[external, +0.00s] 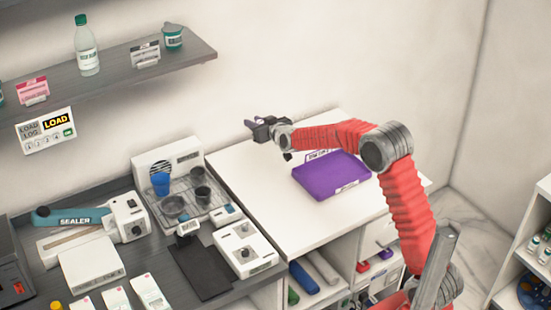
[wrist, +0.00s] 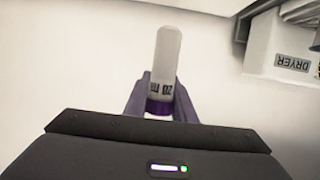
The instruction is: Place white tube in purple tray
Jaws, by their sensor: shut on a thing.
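In the wrist view a white tube (wrist: 166,62) with dark lettering and a purple band stands between the fingers of my gripper (wrist: 160,105). The gripper is shut on the tube near its purple band. In the external view my gripper (external: 250,124) is raised above the white counter, to the left of and higher than the purple tray. The tube is too small to make out there. The purple tray (external: 330,178) lies on the white counter (external: 255,185) and looks empty. The tray is not seen in the wrist view.
A dryer (external: 172,160) with a blue cup (external: 160,183) and dark cups stands left of the counter. A sealer (external: 75,218) and a white device (external: 245,248) are on the dark bench. A wall shelf (external: 110,65) holds a bottle (external: 86,50). The counter left of the tray is clear.

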